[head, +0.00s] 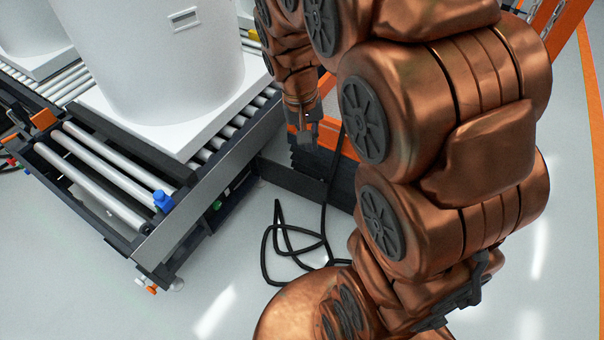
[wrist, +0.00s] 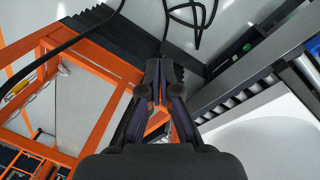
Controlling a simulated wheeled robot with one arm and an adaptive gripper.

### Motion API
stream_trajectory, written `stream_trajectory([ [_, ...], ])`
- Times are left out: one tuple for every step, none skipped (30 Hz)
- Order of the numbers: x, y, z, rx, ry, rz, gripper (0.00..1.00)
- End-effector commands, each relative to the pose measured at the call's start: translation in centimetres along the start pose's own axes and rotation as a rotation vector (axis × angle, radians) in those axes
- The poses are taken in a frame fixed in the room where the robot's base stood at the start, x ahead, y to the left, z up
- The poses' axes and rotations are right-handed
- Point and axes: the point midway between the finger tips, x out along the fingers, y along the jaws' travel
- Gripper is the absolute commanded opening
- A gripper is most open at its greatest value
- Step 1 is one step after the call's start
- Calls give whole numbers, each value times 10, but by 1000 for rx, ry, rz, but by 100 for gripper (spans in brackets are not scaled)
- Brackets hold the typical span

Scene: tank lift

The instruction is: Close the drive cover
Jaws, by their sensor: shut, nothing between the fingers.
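I cannot make out the drive cover for certain in either view. My gripper (head: 304,138) points down beside the orange lift frame (head: 342,136), close above a black ribbed part (head: 308,160) in the head view. In the wrist view my gripper (wrist: 162,78) has its fingers together and empty, in front of the orange lift frame (wrist: 108,112) and the black ribbed part (wrist: 112,38). The fingers hide what lies directly behind them. I cannot tell whether the tips touch anything.
A roller conveyor (head: 110,180) with a large white tank (head: 165,60) on a white base stands at the left. A black cable (head: 268,250) lies looped on the floor and also shows in the wrist view (wrist: 190,22). The grey floor at lower left is clear.

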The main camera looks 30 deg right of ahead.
Motion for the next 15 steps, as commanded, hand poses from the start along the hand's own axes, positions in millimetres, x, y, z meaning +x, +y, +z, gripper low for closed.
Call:
stream_trajectory([
  [20,-2,-17,26,5,11,0],
  [28,-3,-26,41,10,17,0],
  [37,-4,-38,62,20,22,0],
  [44,-6,-48,77,28,25,0],
  [52,-7,-58,92,36,29,0],
  [62,-8,-71,112,47,32,0],
  [70,-9,-80,126,53,36,0],
  [79,-10,-88,140,57,40,0],
  [90,-11,-100,157,65,45,0],
  [98,-12,-109,172,73,46,0],
  [106,-14,-118,185,80,48,0],
  [118,-15,-130,203,88,51,0],
  [127,-16,-138,216,96,52,0],
  [136,-18,-146,229,103,54,0],
  [149,-20,-158,243,112,56,0],
])
